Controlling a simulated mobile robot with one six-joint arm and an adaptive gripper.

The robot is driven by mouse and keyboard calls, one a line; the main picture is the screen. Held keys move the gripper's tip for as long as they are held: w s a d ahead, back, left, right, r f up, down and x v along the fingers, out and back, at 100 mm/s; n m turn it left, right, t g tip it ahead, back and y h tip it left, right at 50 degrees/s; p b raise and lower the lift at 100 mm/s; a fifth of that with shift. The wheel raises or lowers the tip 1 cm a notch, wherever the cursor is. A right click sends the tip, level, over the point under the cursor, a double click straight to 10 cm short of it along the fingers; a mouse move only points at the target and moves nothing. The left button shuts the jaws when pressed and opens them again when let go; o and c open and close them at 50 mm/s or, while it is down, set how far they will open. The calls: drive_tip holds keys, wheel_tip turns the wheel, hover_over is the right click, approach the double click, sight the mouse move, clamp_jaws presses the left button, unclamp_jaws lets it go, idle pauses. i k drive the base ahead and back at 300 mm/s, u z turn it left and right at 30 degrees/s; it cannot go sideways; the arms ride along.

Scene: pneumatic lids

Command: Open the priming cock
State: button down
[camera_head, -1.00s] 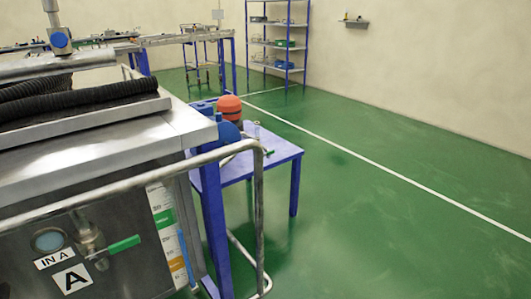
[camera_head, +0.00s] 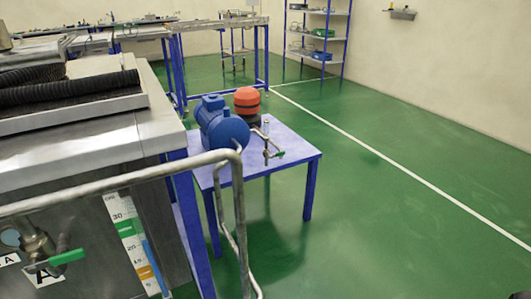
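A small pipe fitting with a green handle (camera_head: 276,154) stands at the right of a blue pump (camera_head: 220,125) on a blue table (camera_head: 290,145); it may be the priming cock. Its handle sticks out to the right, but its exact setting is too small to tell. Another valve with a green handle (camera_head: 68,257) is on the front of the steel tank at the lower left, by a label marked A. My gripper is not in view.
An orange-topped vessel (camera_head: 247,101) stands behind the pump. A metal rail (camera_head: 130,180) runs across the tank's front and bends down near the table. Green floor (camera_head: 400,240) is clear to the right. Shelves (camera_head: 318,35) stand at the back.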

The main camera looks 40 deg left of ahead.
sight(281, 154)
drive_tip(key=u, duration=0.45)
drive_tip(key=i, duration=0.55)
drive_tip(key=u, duration=0.95)
drive_tip(key=i, duration=0.8)
drive_tip(key=u, duration=0.45)
